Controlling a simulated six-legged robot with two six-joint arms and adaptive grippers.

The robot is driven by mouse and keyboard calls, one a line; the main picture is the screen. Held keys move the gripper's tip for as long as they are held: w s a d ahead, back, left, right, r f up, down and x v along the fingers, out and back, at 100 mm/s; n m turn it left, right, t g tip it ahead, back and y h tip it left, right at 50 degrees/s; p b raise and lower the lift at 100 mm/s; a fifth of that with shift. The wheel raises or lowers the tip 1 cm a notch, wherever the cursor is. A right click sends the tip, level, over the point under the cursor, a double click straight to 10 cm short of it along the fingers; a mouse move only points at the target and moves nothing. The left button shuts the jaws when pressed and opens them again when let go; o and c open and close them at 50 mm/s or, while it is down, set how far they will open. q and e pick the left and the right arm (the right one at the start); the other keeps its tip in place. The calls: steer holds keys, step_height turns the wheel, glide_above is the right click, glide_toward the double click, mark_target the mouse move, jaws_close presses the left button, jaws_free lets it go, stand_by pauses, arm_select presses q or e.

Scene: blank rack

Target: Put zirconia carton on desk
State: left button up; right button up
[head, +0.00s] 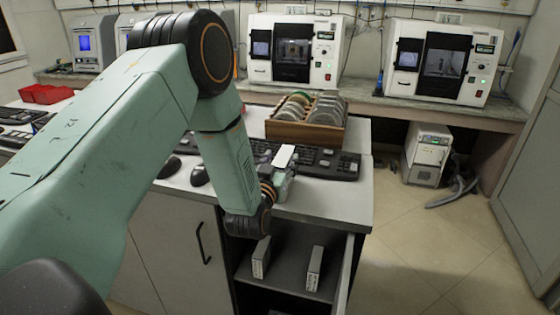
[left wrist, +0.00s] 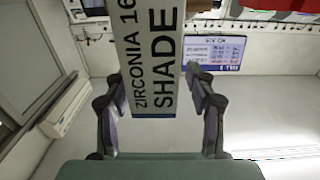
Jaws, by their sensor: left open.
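The zirconia carton (left wrist: 155,65) is a pale upright box in the left wrist view, with dark lettering that reads "ZIRCONIA 16" and "SHADE". Its near end lies between the two fingers of my left gripper (left wrist: 160,95), which is open. Whether either finger touches it I cannot tell. In the head view, a white box top, seemingly the same carton (head: 284,156), shows at the tips of my left gripper (head: 283,171), over the front part of the desk (head: 330,203). The carton's underside is hidden there. My right gripper is not in view.
A keyboard (head: 333,164) and a wooden rack of discs (head: 305,131) are close behind the gripper. Two mice sit to the left. Below, the open cabinet shelf (head: 287,277) holds two upright boxes (head: 261,257) (head: 314,268). The desk's front right corner is clear.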

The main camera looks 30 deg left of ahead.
arm_select(q)
steer(key=shift+d, duration=0.15)
steer(key=shift+r, duration=0.2)
steer(key=b+v, duration=0.1)
steer(key=v, duration=1)
steer(key=s+d+f+m+g+h, duration=0.1)
steer(key=s+d+f+g+h, duration=0.2)
steer(key=s+f, duration=0.45)
steer(key=s+d+f+m+g+h, duration=0.15)
steer(key=s+f+g, duration=0.3)
steer(key=f, duration=0.65)
steer(key=s+d+f+g, duration=0.2)
steer(key=s+f+g, duration=0.2)
steer(key=s, duration=0.6)
steer(key=s+d+f+g, duration=0.2)
steer(key=s+f+g, duration=0.3)
steer(key=s, duration=0.5)
steer(key=shift+s+g, duration=0.2)
steer(key=shift+g, duration=0.35)
steer(key=shift+s+d, duration=0.1)
